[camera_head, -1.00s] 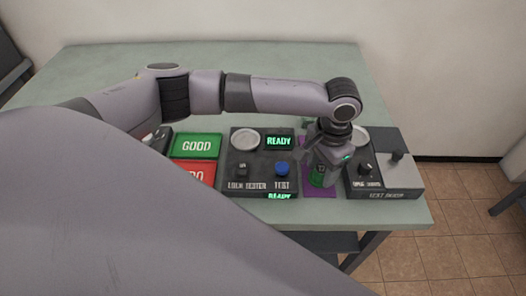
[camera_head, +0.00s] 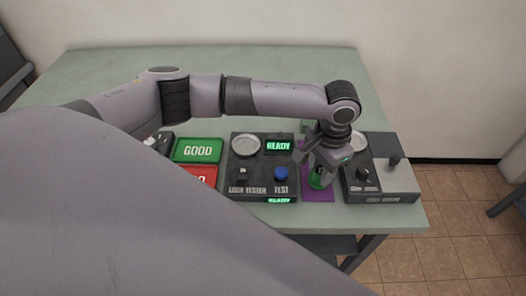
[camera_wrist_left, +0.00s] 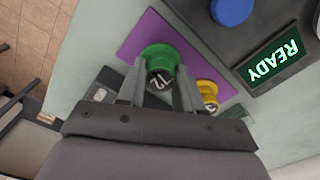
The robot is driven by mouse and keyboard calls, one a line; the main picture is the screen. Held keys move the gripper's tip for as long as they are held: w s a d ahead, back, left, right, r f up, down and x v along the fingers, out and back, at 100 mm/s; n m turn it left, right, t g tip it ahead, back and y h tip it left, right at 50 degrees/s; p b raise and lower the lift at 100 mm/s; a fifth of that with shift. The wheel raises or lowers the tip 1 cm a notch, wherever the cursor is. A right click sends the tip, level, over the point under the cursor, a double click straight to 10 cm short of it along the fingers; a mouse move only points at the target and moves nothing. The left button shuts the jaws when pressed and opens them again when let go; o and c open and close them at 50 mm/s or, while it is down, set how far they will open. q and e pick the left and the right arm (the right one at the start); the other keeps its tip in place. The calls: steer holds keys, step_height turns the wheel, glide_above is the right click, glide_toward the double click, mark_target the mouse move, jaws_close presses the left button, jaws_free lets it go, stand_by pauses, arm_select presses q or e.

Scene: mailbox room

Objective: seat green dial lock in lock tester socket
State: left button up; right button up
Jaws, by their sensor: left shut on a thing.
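The green dial lock (camera_wrist_left: 167,57), with a black numbered dial, is between the two fingers of my left gripper (camera_wrist_left: 160,80) in the left wrist view. The fingers are shut on it. In the head view the lock (camera_head: 317,181) shows under my left gripper (camera_head: 319,170), over the purple mat (camera_head: 318,196); I cannot tell whether it touches the mat. The lock tester (camera_head: 236,190) stands just left of the mat, with a pale round piece, a small knob, a blue test button (camera_head: 281,174) and a lit READY screen. My right gripper is not in view.
A yellow dial lock (camera_wrist_left: 208,90) is close beside the green one. A dark test device (camera_head: 382,198) stands right of the mat. Green GOOD (camera_head: 198,150) and red (camera_head: 197,175) trays lie left of the tester. The table's back (camera_head: 220,65) is clear.

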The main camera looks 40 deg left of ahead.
arm_select(q)
steer(key=shift+r+p, duration=0.5)
steer(key=shift+r, duration=0.1)
steer(key=shift+r+p, duration=0.7)
steer(key=shift+r, duration=0.35)
